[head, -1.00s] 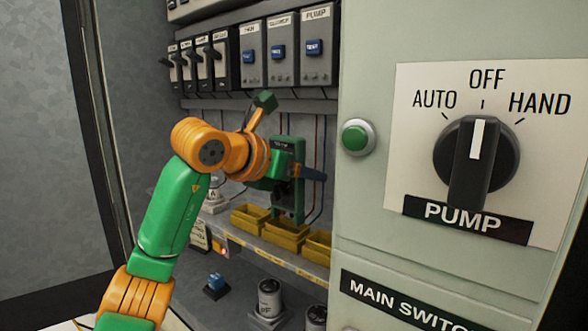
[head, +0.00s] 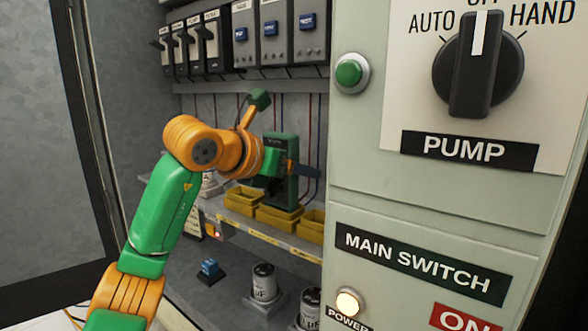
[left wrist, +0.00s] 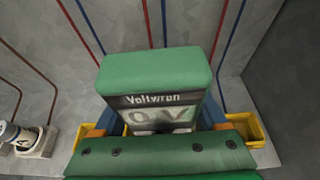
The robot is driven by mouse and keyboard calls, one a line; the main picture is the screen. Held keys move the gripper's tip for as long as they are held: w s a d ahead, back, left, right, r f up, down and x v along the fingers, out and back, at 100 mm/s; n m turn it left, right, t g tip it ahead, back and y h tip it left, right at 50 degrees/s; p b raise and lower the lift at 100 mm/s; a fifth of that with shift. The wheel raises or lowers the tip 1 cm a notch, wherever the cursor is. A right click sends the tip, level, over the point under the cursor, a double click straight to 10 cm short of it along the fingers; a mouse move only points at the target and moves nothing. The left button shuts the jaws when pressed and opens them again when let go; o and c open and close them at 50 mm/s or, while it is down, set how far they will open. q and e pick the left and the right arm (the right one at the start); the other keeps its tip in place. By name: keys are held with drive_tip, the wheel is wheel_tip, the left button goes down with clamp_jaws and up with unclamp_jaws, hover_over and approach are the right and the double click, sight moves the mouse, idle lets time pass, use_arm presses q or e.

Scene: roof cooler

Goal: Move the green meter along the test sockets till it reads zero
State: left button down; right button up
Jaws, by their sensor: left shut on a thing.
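The green meter (head: 286,151) stands upright inside the open cabinet, just behind the yellow bins. In the left wrist view, the meter (left wrist: 155,72) fills the middle, with the name "Voltwren" and a display that seems to read "0 V". My left gripper (head: 287,170) is shut on the meter, with a dark blue finger showing at its right side. In the left wrist view the display's lower edge is hidden by the green gripper body. I cannot make out the test sockets or what the meter touches. My right gripper is not in view.
Yellow bins (head: 279,220) line the shelf edge below the meter. Breakers with blue test buttons (head: 273,27) are above. Capacitors (head: 263,282) and a blue button (head: 209,268) are on the cabinet floor. The pump panel (head: 460,200) with a lit power lamp (head: 347,302) bounds the right.

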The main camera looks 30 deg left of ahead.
use_arm(q)
drive_tip(key=shift+f, duration=0.15)
idle(0.6)
unclamp_jaws()
drive_tip(key=shift+s, duration=0.1)
drive_tip(key=shift+s, duration=0.1)
